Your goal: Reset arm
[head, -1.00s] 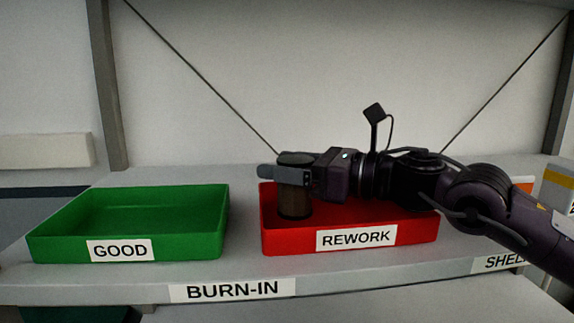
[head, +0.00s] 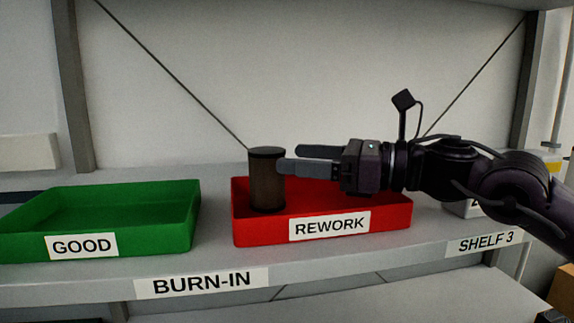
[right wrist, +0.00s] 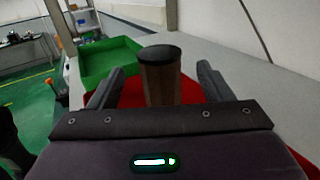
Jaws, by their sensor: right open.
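A dark brown cylinder with a black top (head: 267,182) stands upright in the left part of the red REWORK tray (head: 390,222). It also shows in the right wrist view (right wrist: 161,78), beyond and between the two fingers. My right gripper (head: 292,158) is open and empty. Its fingers point left, with their tips close to the right side of the cylinder's upper part; I cannot tell whether the near finger touches it. My left gripper is not in view.
An empty green GOOD tray (head: 110,212) stands left of the red tray on the grey shelf (head: 215,260). A gap of bare shelf lies between the trays. Shelf posts (head: 73,90) and diagonal braces stand at the back. A white container (head: 462,208) is behind my right arm.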

